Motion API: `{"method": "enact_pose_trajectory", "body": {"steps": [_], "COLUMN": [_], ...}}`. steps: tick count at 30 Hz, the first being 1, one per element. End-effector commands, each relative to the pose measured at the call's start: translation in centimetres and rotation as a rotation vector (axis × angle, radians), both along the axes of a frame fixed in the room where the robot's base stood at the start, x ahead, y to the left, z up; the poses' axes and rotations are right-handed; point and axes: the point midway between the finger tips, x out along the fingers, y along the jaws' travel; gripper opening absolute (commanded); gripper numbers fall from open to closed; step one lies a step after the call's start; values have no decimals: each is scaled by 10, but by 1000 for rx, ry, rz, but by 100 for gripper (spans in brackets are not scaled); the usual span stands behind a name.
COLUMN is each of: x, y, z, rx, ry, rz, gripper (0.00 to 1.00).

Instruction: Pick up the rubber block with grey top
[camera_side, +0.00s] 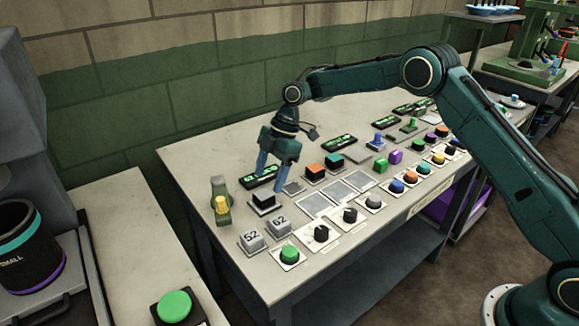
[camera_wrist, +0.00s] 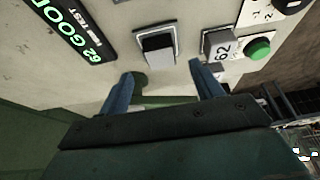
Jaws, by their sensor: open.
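A green lit display (camera_wrist: 70,25) lies left of the block in the wrist view. Keys marked 52 (camera_side: 252,241) and 62 (camera_side: 278,227) stand nearby. An orange-topped block (camera_side: 315,171) and a teal-topped block (camera_side: 333,160) sit behind. A yellow-and-green object (camera_side: 221,202) stands left.

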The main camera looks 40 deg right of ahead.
Motion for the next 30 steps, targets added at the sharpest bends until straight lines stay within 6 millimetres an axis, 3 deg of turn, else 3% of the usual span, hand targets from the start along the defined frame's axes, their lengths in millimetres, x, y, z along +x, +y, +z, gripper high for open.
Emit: {"method": "enact_pose_trajectory", "body": {"steps": [13,30], "x": [-2,-1], "y": [16,17], "z": [-42,-45], "rx": [0,0], "ry": [3,1], "rz": [2,0], "gripper": [65,65]}}
